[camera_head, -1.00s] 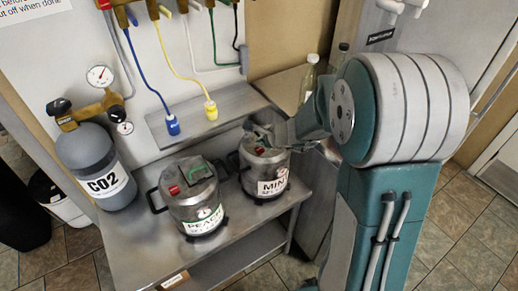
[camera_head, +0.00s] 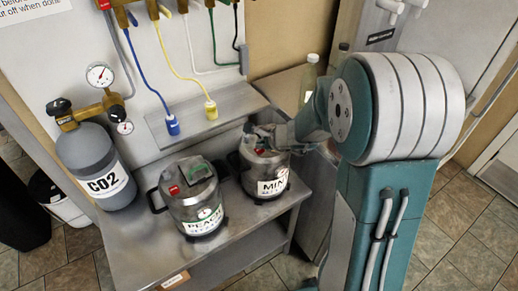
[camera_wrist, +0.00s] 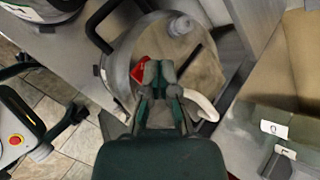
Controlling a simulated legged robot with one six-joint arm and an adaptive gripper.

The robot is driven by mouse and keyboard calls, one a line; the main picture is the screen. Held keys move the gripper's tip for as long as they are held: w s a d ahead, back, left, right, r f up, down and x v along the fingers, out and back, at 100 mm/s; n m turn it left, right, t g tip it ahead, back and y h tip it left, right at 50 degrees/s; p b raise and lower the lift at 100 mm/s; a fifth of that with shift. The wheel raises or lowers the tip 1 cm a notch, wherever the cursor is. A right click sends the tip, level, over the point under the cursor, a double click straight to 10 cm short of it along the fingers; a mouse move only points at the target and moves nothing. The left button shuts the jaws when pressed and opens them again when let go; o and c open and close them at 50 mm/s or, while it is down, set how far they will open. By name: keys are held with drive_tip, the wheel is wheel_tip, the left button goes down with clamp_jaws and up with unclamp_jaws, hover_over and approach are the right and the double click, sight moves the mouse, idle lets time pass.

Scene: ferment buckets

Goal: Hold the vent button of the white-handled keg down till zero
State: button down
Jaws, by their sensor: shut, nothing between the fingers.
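The white-handled keg (camera_head: 262,185), a steel keg with a "MINT" label, stands at the right of the steel bench. In the wrist view its round lid (camera_wrist: 195,66) carries a red part (camera_wrist: 140,70), a grey knob (camera_wrist: 182,24) and a white handle (camera_wrist: 201,104). My gripper (camera_wrist: 158,72) is shut and empty over the lid, with its fingertips right beside the red part. I cannot tell whether they touch it. In the head view my gripper (camera_head: 262,139) hides much of the keg's top. The keg's gauge reading is not legible.
A "PEACH" keg (camera_head: 195,205) with a green handle stands close to the left. A grey CO2 cylinder (camera_head: 92,165) with gauges is at far left. A bottle (camera_head: 309,82) stands behind my arm.

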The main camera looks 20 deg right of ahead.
sight(261, 150)
drive_tip(key=shift+f, duration=0.6)
idle(1.6)
drive_tip(key=shift+r, duration=1)
drive_tip(key=shift+r, duration=0.1)
drive_tip(key=shift+r, duration=2.45)
